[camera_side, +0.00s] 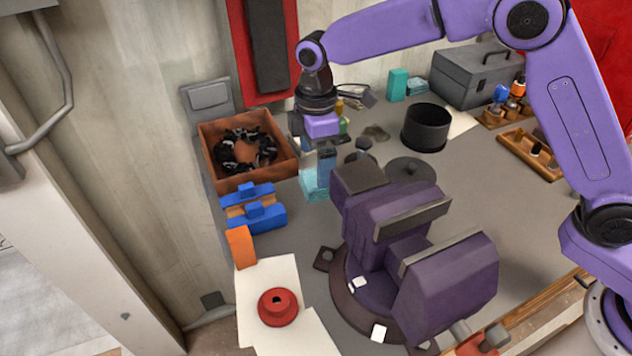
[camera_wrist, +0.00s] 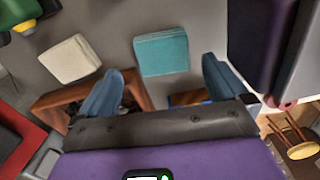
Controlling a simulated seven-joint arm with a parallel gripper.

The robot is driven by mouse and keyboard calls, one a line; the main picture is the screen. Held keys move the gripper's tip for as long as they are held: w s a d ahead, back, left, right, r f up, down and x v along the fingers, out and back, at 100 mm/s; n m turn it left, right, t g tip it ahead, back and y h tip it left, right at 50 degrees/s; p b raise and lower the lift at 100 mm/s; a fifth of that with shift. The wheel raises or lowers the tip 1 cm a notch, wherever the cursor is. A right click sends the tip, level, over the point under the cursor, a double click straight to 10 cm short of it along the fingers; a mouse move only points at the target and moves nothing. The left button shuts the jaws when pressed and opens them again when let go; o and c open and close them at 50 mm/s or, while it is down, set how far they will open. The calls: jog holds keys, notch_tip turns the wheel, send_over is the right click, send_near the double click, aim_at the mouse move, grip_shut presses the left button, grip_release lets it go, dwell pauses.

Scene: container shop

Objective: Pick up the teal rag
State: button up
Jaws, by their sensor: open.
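The teal rag (camera_wrist: 161,52) is a flat folded square on the grey bench top, lying just beyond my fingertips in the wrist view. In the side view the rag (camera_side: 312,186) shows pale teal, partly hidden behind my finger. My gripper (camera_wrist: 160,74) has its two blue fingers spread apart with nothing between them. In the side view my gripper (camera_side: 325,172) points down over the rag, between the rust-brown bin and the purple vise. The height of the fingertips above the rag is hard to tell.
The purple vise (camera_side: 420,245) stands close on the right. A rust-brown bin (camera_side: 207,140) with dark parts is on the left, and blue blocks (camera_side: 255,215) lie in front of it. A beige square cloth (camera_wrist: 69,58) lies beside the rag. A black pot (camera_side: 425,130) stands farther back.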

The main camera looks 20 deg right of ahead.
notch_tip(320, 180, down, 5)
jog(key=shift+s+f, duration=0.1)
jog(key=shift+s, duration=0.05)
jog(key=c, duration=1)
